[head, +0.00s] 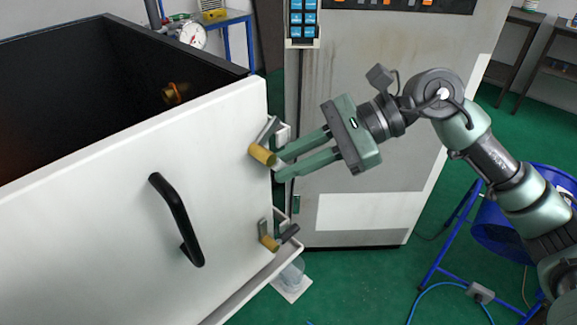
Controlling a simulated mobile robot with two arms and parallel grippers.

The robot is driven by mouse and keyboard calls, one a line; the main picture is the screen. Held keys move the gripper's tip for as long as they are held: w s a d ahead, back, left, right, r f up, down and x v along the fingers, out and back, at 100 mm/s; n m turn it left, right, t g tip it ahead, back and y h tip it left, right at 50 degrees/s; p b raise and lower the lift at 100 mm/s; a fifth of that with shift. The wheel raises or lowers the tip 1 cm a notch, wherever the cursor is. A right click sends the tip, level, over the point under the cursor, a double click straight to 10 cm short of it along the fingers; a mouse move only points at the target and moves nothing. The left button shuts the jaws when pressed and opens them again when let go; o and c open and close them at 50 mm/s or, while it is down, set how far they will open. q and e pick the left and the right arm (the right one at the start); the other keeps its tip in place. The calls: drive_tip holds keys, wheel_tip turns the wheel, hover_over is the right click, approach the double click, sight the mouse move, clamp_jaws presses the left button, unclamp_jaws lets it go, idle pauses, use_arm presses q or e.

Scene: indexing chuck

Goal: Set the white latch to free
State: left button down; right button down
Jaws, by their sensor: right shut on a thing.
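The white latch (283,134) is at the upper right edge of the white door (110,205). It has a grey metal lever and a yellow cylindrical knob (262,154). My right gripper (277,166) comes in from the right, its two fingers level with the knob and shut on the latch. The fingertips partly hide the contact, so the exact grip is hard to see. My left gripper is not in view.
A second latch (270,243) with a yellow knob and a dark part is lower on the same edge. A black handle (176,220) sticks out from the door. A grey cabinet (375,130) stands behind my right gripper. A blue stand with a drum (500,235) is at right.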

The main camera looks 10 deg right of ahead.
idle(0.5)
drive_tip(key=c, duration=1.6)
unclamp_jaws()
drive_tip(key=shift+b+v, duration=0.9)
drive_tip(key=shift+v, duration=3.05)
drive_tip(key=shift+r, duration=0.1)
drive_tip(key=shift+c, duration=0.5)
